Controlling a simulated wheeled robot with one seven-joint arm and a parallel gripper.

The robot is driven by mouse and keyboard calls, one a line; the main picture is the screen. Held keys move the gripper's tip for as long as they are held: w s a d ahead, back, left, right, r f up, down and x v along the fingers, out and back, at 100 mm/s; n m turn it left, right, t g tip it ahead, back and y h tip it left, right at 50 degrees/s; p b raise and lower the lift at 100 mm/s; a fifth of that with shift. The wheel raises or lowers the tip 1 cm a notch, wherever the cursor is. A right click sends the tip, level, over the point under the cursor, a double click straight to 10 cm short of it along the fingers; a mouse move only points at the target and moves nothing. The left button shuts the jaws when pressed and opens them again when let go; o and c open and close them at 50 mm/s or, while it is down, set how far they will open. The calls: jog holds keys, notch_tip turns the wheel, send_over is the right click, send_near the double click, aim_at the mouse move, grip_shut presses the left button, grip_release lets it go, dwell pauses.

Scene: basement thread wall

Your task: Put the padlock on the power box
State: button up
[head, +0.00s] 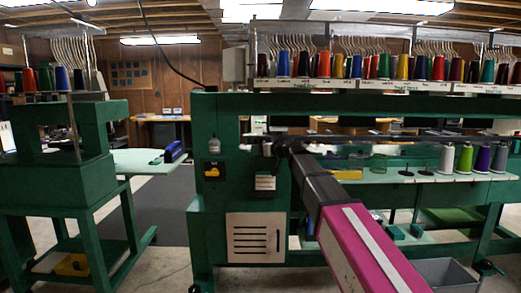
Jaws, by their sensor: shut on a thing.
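My arm reaches up from the lower right to the front of the green machine. My gripper (271,145) is at its far end, small and dark against the machine. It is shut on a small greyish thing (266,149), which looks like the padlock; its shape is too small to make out. Just below is a dark box with a white label (265,183) on the machine's front. Neither box can be told for sure as the power box. My arm hides part of the machine's front.
Rows of coloured thread cones (380,67) stand on top of the machine. A white louvred panel (255,238) is low on its front. More cones (465,158) stand on the pale table at right. A grey bin (445,274) is on the floor. An aisle lies left.

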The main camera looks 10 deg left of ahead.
jog(key=shift+f, duration=0.1)
jog(key=o, duration=1.1)
jog(key=shift+c, duration=0.2)
jog(key=v, duration=1.2)
